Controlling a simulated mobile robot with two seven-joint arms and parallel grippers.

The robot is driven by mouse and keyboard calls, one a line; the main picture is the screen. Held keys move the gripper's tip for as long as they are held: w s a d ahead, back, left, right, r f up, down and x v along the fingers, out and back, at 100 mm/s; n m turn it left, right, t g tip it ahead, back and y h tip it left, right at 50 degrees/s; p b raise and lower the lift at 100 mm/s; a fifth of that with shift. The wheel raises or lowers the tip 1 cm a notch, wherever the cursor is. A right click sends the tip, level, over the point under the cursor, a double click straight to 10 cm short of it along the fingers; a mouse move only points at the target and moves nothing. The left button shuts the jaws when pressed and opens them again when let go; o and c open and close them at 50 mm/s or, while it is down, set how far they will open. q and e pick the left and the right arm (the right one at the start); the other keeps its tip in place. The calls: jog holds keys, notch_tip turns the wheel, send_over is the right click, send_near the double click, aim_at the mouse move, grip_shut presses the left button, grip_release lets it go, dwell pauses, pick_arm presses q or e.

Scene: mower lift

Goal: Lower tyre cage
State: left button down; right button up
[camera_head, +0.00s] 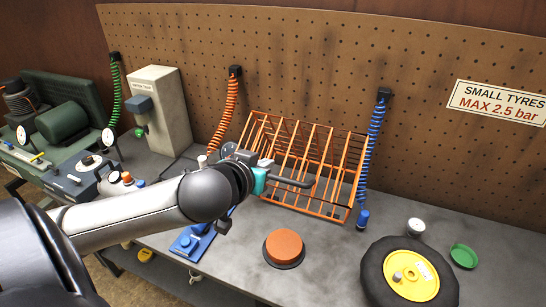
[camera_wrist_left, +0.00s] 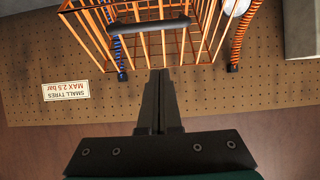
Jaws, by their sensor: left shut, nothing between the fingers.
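The tyre cage (camera_head: 345,172) is an orange wire frame at the back middle of the bench, in front of the pegboard. It leans at a slant. A dark grey bar handle (camera_head: 296,182) is on its near side. My left gripper (camera_head: 262,178) is at the cage's left near side, close to the handle's left end; its fingers are mostly hidden in the head view. In the left wrist view its two fingers (camera_wrist_left: 160,75) are together and empty. There the handle (camera_wrist_left: 150,28) lies beyond the fingertips, apart from them in the picture, with the cage bars (camera_wrist_left: 190,45) behind.
A black tyre with a yellow hub (camera_head: 420,272) lies at the front right. An orange-topped round button (camera_head: 284,246), a white cup (camera_head: 416,227) and a green dish (camera_head: 463,256) are on the bench. Orange (camera_head: 226,115) and blue (camera_head: 372,140) coiled hoses hang beside the cage.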

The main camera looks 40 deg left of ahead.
pick_arm(q)
jog(key=p, duration=0.1)
send_over(277, 179)
jog(key=w, duration=0.3)
notch_tip(277, 179, down, 3)
jog(key=s+f, duration=0.2)
jog(key=shift+s+a+f, duration=0.15)
jog(key=shift+s+f, duration=0.05)
jog(key=shift+f, duration=0.1)
jog(key=shift+s+f+p, duration=0.3)
jog(key=shift+s+f, duration=0.05)
jog(key=shift+f, duration=0.1)
